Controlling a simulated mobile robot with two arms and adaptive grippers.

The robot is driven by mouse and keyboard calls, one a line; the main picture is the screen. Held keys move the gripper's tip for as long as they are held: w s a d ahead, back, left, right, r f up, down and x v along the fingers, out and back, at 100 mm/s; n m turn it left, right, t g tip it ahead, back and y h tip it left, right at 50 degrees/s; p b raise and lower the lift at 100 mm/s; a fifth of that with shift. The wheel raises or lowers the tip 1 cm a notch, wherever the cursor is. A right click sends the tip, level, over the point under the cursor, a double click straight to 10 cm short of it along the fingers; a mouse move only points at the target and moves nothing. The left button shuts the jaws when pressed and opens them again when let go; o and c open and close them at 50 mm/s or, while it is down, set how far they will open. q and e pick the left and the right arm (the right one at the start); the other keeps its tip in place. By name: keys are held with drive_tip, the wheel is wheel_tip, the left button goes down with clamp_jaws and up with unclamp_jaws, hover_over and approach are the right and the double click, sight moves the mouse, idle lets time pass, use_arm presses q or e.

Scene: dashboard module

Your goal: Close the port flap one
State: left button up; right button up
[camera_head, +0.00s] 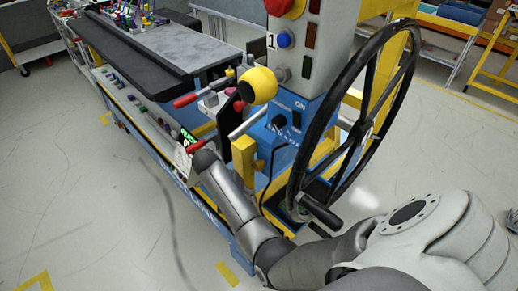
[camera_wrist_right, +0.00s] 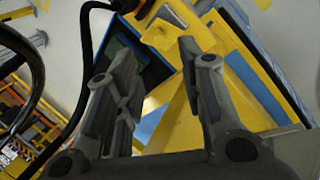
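I cannot clearly make out port flap one in either view. A blue control box (camera_head: 293,112) with an "ON" marking and small black parts stands in the middle of the head view; none of these is clearly a flap. My right arm comes in from the lower right, and its dark gripper end (camera_head: 204,159) is left of a yellow bracket (camera_head: 244,157). In the right wrist view my right gripper (camera_wrist_right: 158,55) has its fingers apart, with yellow structure (camera_wrist_right: 200,120) behind them and nothing visibly held. My left gripper is not in view.
A large black handwheel (camera_head: 373,105) stands right of the box. A yellow ball knob (camera_head: 258,86) and red-handled levers (camera_head: 185,100) stick out near the arm. A black cable (camera_wrist_right: 88,60) runs left of the fingers. Floor at left is open.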

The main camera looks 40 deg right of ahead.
drive_tip(key=x, duration=1)
drive_tip(key=shift+d+f+b, duration=0.15)
drive_tip(key=shift+f+b, duration=0.1)
drive_tip(key=shift+b, duration=0.15)
drive_tip(key=shift+s, duration=0.1)
clamp_jaws()
